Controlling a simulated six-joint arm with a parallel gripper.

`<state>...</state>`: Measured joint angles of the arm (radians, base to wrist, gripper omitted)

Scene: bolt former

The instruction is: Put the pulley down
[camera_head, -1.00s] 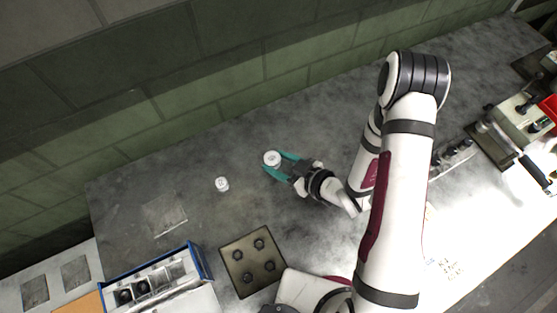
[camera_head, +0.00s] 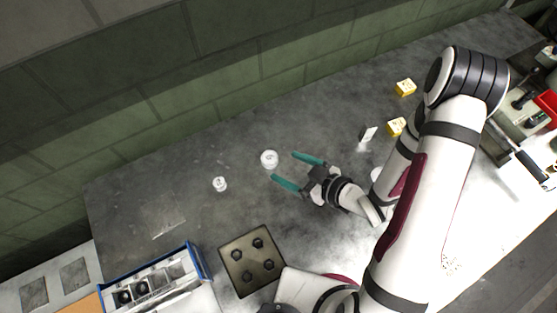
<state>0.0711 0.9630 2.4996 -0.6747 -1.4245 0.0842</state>
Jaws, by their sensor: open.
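The pulley, seemingly the larger of two small white round pieces (camera_head: 269,159), sits on the grey table left of my gripper. My gripper (camera_head: 283,167) has its two teal fingers spread wide, with nothing between them. The fingertips point toward the pulley and are apart from it. A smaller white round piece (camera_head: 220,184) stands on the table further left.
A square plate with several dark pegs (camera_head: 238,284) lies in front. A blue-edged box with compartments (camera_head: 204,262) is at the lower left. Yellow blocks (camera_head: 404,87) and a small dark-and-white piece (camera_head: 368,133) stand to the right. The table's left part is mostly clear.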

